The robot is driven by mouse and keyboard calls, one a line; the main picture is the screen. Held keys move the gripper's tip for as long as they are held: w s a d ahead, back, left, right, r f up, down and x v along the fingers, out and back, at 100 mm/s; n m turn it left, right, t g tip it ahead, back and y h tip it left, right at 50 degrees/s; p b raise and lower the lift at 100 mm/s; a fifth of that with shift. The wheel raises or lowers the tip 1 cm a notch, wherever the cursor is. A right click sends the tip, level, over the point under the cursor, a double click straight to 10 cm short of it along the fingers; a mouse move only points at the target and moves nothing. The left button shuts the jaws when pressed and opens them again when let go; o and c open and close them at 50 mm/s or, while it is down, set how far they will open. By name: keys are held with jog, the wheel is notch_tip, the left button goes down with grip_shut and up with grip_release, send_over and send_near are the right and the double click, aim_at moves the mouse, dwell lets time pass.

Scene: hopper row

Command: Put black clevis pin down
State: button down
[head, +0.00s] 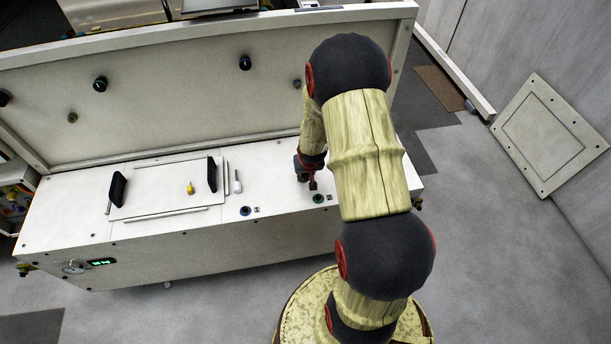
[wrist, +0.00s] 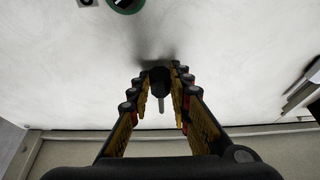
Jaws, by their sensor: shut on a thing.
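The black clevis pin (wrist: 160,82) is between my fingertips in the wrist view, with its dark head at the tips and a thin grey shank pointing toward the bottom of the picture. My gripper (wrist: 158,74) is shut on it, over the white bench top (wrist: 60,70). A soft shadow lies just beyond the fingertips; I cannot tell whether the pin touches the surface. In the head view my gripper (head: 312,186) is low over the right part of the bench top, just behind a green-ringed fitting (head: 319,198). The pin cannot be made out there.
A blue-ringed fitting (head: 245,211) is left of the green one. Further left are a pale pin-like piece (head: 238,186), a small yellow piece (head: 190,188) and a hatch plate with black handles (head: 117,188). An upright panel (head: 180,90) with knobs rises behind the bench.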

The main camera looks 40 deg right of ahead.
jog(key=shift+r, duration=0.15)
jog(key=shift+f+b, duration=0.45)
jog(key=shift+f, duration=0.1)
jog(key=shift+f, duration=0.15)
jog(key=c, duration=1.6)
grip_release()
jog(key=shift+c, duration=0.2)
